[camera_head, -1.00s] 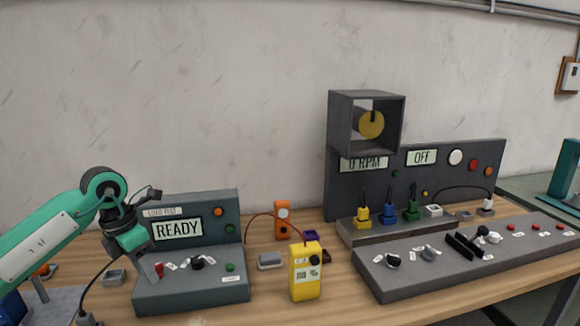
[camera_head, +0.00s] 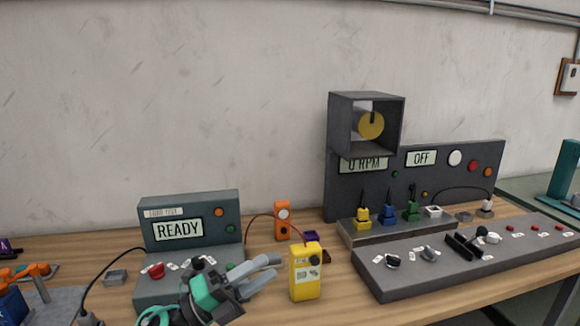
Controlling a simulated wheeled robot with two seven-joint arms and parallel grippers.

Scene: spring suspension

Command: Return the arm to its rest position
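My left gripper (camera_head: 277,265) is low in the front, before the READY console (camera_head: 192,205). Its two pale grey fingers point right toward the yellow handheld meter (camera_head: 306,280). The fingers look apart, with a narrow gap and nothing seen between them. The fingertips appear close to the meter's left side; whether they touch it is not clear. My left wrist (camera_head: 205,295), green and black, covers the front right part of the console. The red button (camera_head: 156,271) on the console is in the open. My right gripper is not in view.
An orange device (camera_head: 282,220) stands behind the yellow meter. To the right are a control panel (camera_head: 400,278), a plug strip (camera_head: 375,235) and a box with a yellow disc (camera_head: 370,124). A small grey box (camera_head: 115,277) and a cable lie left of the console.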

